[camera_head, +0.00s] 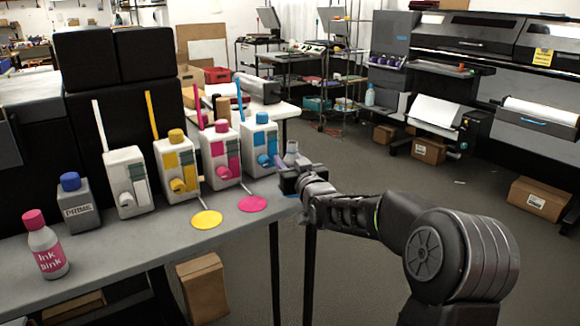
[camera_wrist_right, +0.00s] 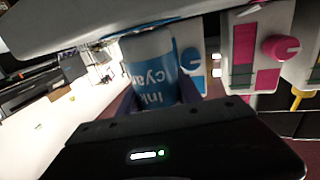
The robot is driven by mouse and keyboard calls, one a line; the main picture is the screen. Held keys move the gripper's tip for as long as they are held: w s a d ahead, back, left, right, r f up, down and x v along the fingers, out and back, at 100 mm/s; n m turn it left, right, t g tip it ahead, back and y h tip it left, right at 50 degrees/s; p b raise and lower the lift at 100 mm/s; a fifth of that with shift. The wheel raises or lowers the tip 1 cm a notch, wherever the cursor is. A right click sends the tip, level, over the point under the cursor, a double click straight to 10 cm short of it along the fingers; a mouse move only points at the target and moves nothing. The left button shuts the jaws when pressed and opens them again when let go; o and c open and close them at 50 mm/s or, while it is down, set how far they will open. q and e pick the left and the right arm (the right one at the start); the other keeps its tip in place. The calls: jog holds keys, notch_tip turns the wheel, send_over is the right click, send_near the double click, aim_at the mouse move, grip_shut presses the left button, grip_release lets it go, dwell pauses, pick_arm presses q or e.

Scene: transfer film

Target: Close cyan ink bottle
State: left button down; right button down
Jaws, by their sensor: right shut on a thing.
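My right gripper (camera_head: 291,172) is at the right end of the table and shut on the cyan ink bottle. In the head view, the bottle's pale narrow top (camera_head: 292,149) shows above the gripper, with no coloured cap visible on it. In the right wrist view, the cyan ink bottle (camera_wrist_right: 150,68) is white with a blue label whose "Ink cyan" text appears upside down. A loose cyan cap cannot be made out. My left gripper is out of view.
The cyan-marked tank (camera_head: 250,150) stands just left of the gripper, beside magenta (camera_head: 219,160), yellow (camera_head: 176,168) and blank white (camera_head: 125,180) ones. Yellow (camera_head: 206,219) and magenta (camera_head: 252,203) discs lie in front. A pink-capped bottle (camera_head: 46,245) and blue-capped grey bottle (camera_head: 80,208) stand left.

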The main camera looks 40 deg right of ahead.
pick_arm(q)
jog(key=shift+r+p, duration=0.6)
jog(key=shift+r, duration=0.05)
pick_arm(e)
notch_tip(320, 180, up, 10)
jog(key=shift+f, duration=0.15)
jog(key=c, duration=1.3)
grip_release()
grip_shut()
